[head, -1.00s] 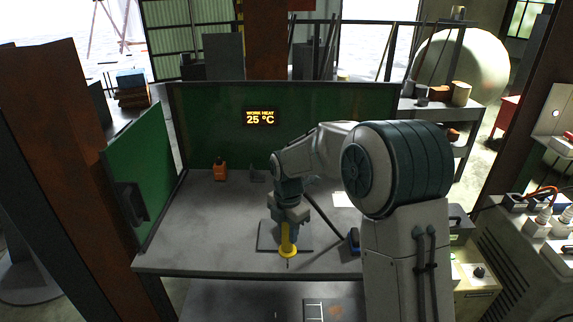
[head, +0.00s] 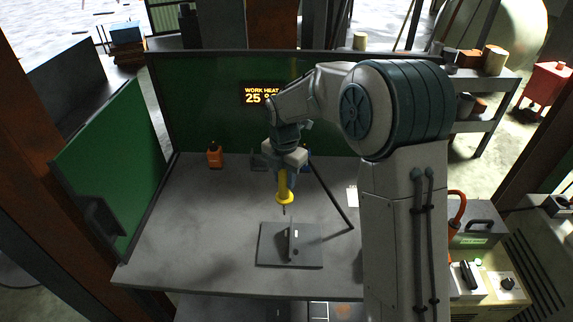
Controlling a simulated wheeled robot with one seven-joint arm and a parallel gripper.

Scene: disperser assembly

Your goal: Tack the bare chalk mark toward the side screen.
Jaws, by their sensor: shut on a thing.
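My gripper (head: 286,165) is shut on a yellow torch-like tool (head: 284,190) with a thin dark tip pointing down. The tip hangs above the far edge of a dark flat plate (head: 272,252) on the bench and appears apart from it. A narrow upright piece (head: 290,242) stands on the plate. A small pale mark (head: 296,233) shows near the upright's top; I cannot tell whether it is chalk or bare. The green side screen (head: 112,165) stands at the bench's left edge.
A green back screen (head: 205,105) carries a lit heat display (head: 260,95). An orange bottle (head: 214,157) stands at the back of the grey bench (head: 185,235). A dark cable or rod (head: 332,197) slants down right of the tool. The bench's left part is clear.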

